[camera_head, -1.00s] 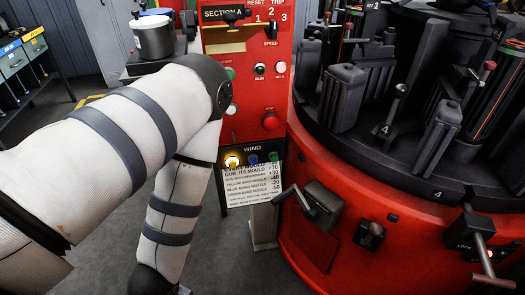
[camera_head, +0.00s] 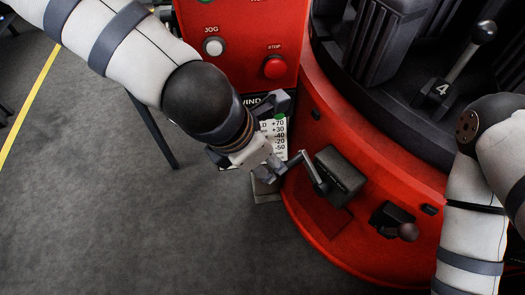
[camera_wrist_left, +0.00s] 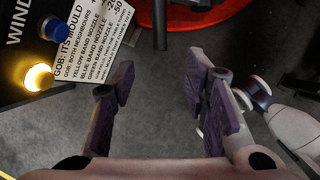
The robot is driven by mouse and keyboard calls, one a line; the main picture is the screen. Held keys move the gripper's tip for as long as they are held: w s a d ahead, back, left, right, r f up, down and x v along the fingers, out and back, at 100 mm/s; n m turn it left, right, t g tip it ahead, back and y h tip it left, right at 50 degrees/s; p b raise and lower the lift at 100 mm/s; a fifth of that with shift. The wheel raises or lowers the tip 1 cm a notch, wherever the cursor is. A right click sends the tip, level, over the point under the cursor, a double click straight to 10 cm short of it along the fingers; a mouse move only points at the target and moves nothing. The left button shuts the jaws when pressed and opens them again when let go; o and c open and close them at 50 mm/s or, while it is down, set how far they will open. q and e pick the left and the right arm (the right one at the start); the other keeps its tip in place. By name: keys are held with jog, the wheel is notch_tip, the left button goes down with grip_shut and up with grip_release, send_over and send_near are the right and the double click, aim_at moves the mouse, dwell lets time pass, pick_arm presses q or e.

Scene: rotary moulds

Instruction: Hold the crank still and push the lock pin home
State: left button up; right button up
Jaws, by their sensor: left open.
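The crank (camera_head: 310,172) is a grey arm on a dark box (camera_head: 340,176) on the red machine's side; its handle points left. My open left gripper (camera_head: 275,163) is at the handle in the head view. In the left wrist view the dark handle (camera_wrist_left: 160,25) comes down from the top, its end near the gap between my purple-padded fingers (camera_wrist_left: 160,70), with no visible contact. A small dark block with a round brown knob (camera_head: 408,232) sits right of the crank; I cannot tell whether it is the lock pin. My right gripper is outside the frame.
The red control panel (camera_head: 235,20) has a white JOG button and a red stop button. A white list placard (camera_head: 275,135) and a lit yellow button (camera_wrist_left: 38,77) are beside my left gripper. My right arm hangs at the right. Grey floor at lower left is clear.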

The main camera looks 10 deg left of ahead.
pick_arm(q)
jog(key=b+x, duration=0.3)
jog(key=x, duration=0.8)
jog(key=shift+w+d+f, duration=0.2)
jog(key=shift+f, duration=0.1)
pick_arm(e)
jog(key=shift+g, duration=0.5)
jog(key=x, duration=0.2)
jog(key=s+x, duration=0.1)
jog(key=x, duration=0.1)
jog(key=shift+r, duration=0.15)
